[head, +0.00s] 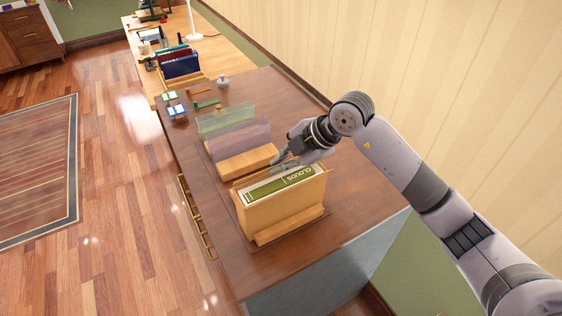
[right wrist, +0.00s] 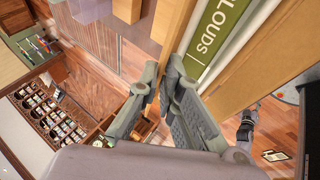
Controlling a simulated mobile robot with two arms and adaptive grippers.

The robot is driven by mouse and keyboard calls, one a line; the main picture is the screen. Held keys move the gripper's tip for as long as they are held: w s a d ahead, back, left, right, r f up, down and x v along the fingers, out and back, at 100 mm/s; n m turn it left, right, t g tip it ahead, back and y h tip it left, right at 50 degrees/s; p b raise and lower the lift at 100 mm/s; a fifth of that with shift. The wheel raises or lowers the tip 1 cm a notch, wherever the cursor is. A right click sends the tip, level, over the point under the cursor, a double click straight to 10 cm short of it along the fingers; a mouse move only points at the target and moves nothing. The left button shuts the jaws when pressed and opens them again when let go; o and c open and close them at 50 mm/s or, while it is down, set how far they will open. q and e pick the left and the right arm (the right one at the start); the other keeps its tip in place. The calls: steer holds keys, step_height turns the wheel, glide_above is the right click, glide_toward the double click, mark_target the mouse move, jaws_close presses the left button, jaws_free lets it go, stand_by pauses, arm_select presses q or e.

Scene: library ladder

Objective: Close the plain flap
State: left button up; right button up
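A light wooden holder (head: 281,215) stands upright on the dark desk. A green book marked CLOUDS (head: 284,184) is between its panels, and the book also shows at the top of the right wrist view (right wrist: 218,32). A plain wooden panel (head: 236,188) is behind the book; I cannot tell whether it is the plain flap. My right gripper (head: 280,160) is at this panel's upper edge. In the right wrist view, its fingertips (right wrist: 163,68) are close together beside a wooden panel edge. Whether they grip it is unclear.
A wooden block with purple and greenish translucent panels (head: 240,140) stands just behind the holder. Small items and a knob-like grey object (head: 223,80) lie farther back on the desk (head: 290,105). The wall is close on the right; open floor lies left.

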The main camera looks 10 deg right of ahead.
jaws_close()
steer(key=shift+f+b, duration=0.2)
steer(key=shift+b, duration=0.2)
steer(key=t+b, duration=0.1)
steer(key=b, duration=0.2)
steer(key=s+f+t+y+b, duration=0.1)
steer(key=t+b, duration=0.1)
steer(key=b, duration=0.2)
steer(key=shift+d+f+n, duration=0.1)
steer(key=shift+d+n, duration=0.1)
steer(key=shift+n, duration=0.2)
steer(key=shift+s+r+t+y+b, duration=0.1)
steer(key=shift+r+t+y+b, duration=0.1)
steer(key=shift+t+y+b, duration=0.3)
steer(key=shift+o, duration=0.2)
jaws_free()
steer(key=o, duration=0.4)
steer(key=shift+r, duration=0.1)
steer(key=shift+o, duration=0.2)
